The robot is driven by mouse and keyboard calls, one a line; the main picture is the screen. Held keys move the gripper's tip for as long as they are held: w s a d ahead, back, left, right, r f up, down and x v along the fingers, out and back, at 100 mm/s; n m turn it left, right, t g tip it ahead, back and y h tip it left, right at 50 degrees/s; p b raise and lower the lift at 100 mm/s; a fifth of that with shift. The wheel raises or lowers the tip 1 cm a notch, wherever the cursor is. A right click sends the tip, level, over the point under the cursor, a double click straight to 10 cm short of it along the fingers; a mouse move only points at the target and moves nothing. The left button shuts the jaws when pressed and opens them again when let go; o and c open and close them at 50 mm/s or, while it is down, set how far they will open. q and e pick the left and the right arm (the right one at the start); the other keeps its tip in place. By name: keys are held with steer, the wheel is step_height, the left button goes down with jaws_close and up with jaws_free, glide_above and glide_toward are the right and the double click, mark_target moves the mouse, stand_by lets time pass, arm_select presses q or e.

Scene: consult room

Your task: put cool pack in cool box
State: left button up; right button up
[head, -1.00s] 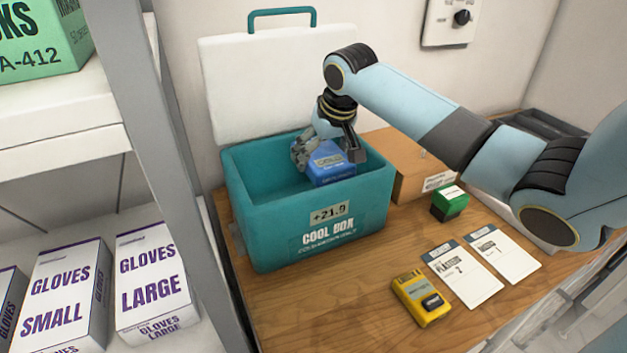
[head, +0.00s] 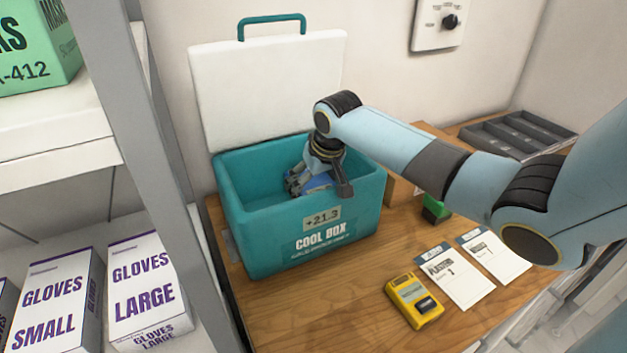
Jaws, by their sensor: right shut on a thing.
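The teal cool box (head: 262,243) stands on the wooden table with its white lid (head: 265,85) up against the wall. Its front display reads +21.3. My right gripper (head: 318,186) points down inside the box, toward its right side, and is shut on the blue cool pack (head: 319,183). Only part of the pack shows; the fingers and wrist hide the rest. I cannot tell whether the pack touches the box floor. My left gripper is not in view.
A yellow device (head: 414,301) and two white cards (head: 455,275) lie right of the box. A small green box (head: 436,209) and a grey tray (head: 515,135) are behind. A shelf with glove boxes (head: 143,287) stands at the left.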

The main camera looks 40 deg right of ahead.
steer(key=shift+f, duration=0.15)
steer(key=o, duration=1.4)
steer(key=shift+c, duration=0.2)
steer(key=v, duration=1.3)
steer(key=shift+w, duration=0.2)
steer(key=shift+d, duration=0.1)
